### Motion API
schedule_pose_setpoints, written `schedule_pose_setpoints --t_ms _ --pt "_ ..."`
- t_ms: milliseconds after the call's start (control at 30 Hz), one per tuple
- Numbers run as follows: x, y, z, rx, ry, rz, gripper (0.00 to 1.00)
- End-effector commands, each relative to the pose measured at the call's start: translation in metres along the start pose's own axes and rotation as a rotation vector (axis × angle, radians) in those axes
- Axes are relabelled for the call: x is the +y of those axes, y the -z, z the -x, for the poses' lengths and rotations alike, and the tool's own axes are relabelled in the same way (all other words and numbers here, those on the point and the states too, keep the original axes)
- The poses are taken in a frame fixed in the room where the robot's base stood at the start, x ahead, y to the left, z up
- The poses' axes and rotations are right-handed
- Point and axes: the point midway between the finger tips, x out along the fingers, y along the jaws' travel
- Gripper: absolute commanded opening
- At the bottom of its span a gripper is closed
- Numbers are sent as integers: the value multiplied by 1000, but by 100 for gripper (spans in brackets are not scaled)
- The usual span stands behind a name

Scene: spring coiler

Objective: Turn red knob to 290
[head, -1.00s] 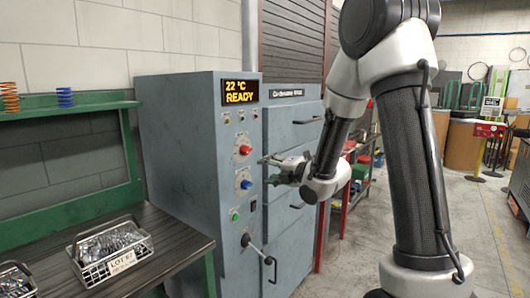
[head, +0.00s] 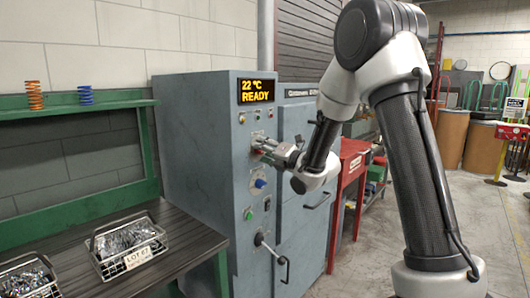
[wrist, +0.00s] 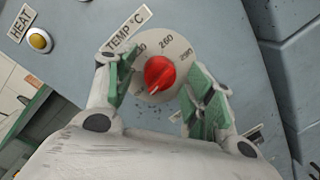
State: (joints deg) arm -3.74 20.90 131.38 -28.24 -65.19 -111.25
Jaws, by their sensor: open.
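The red knob (wrist: 160,73) sits on a pale round dial (wrist: 177,47) marked 260 and 290, beside a "TEMP °C" label (wrist: 125,30). A white mark on the knob points toward the bottom of the wrist view. Another number at the dial's left is partly hidden. My gripper (wrist: 160,80) is open, with one green-padded finger on each side of the knob; I see gaps between the fingers and the knob. In the head view my gripper (head: 264,146) is at the panel and largely covers the knob.
The oven display (head: 256,90) reads 22 °C READY. A blue knob (head: 260,183), a green button (head: 248,214) and a lever handle (head: 270,250) are below. A yellow button (wrist: 39,40) labelled HEAT is nearby. Wire baskets (head: 127,243) stand on the bench at left.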

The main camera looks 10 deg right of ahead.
Motion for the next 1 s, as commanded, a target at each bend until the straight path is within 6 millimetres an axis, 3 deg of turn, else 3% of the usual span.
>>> schedule_pose_setpoints --t_ms 100,367,733,1000 --pt "0 0 0 0 0 0 54" --pt "0 0 0 0 0 0 8" --pt "0 0 1 4 6 -48 8" --pt "0 -1 1 15 23 -223 8"
